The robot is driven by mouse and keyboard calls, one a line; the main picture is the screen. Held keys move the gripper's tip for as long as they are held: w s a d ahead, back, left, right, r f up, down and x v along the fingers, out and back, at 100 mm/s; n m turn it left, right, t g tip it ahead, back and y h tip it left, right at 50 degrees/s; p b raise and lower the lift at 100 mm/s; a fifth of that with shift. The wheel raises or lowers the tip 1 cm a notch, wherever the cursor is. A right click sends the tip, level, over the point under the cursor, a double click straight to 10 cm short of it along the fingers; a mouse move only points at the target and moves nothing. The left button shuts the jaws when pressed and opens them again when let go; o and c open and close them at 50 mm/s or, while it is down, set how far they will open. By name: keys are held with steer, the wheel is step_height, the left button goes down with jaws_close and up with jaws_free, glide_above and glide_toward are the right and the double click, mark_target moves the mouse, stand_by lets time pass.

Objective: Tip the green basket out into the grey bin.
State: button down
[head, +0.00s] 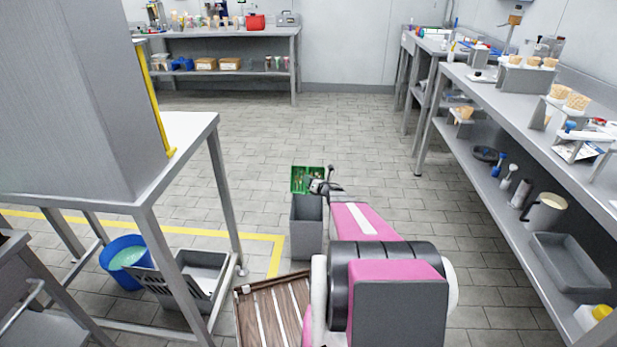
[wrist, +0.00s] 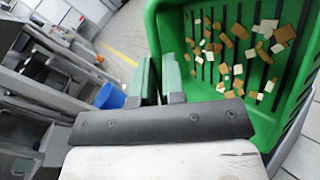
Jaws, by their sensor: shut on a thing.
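The green basket (head: 307,179) is up above the grey bin (head: 307,229) in the head view. In the wrist view the basket (wrist: 228,98) fills the upper right, with several brown and white pieces lying on its slotted floor. My gripper (wrist: 160,82) is shut on the basket's near left side; its fingers stand beside the green wall. In the head view my gripper (head: 320,187) is small and partly hidden by my arm. The basket looks tilted toward the camera in the head view, its pieces still inside. The grey bin stands upright on the floor; its inside is mostly dark.
A blue bucket (head: 125,259) and a grey crate (head: 197,276) stand under the left table. A long grey bench (head: 540,115) with tools and cones runs along the right. Another bench (head: 230,33) stands at the back. The tiled floor between is clear.

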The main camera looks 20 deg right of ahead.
steer(key=shift+s+a+f+n+t+y, duration=0.25)
steer(key=shift+s+f+n+t+y, duration=0.1)
steer(key=shift+s+n, duration=0.25)
steer(key=shift+s+a+f+n+t+y, duration=0.25)
steer(key=shift+s+f+n+y, duration=0.15)
steer(key=shift+s+n, duration=0.2)
steer(key=shift+s+a+f+n+t+y, duration=0.3)
steer(key=shift+s+n, duration=0.2)
steer(key=shift+n, duration=0.2)
steer(key=r+m, duration=0.1)
steer(key=w+r+m+g+h, duration=0.1)
steer(key=r, duration=0.1)
steer(key=w+r+m+g, duration=0.1)
steer(key=shift+w+d+r+h, duration=0.1)
steer(key=shift+d+r+h, duration=0.15)
steer(key=shift+d+r, duration=0.1)
steer(key=w+d+r+m+g+h, duration=0.1)
steer(key=w+d+r+m+g, duration=0.2)
steer(key=w+r+m+g, duration=0.3)
steer(key=shift+w+d+m+g, duration=0.35)
steer(key=shift+w+m+g, duration=0.25)
steer(key=shift+w, duration=0.4)
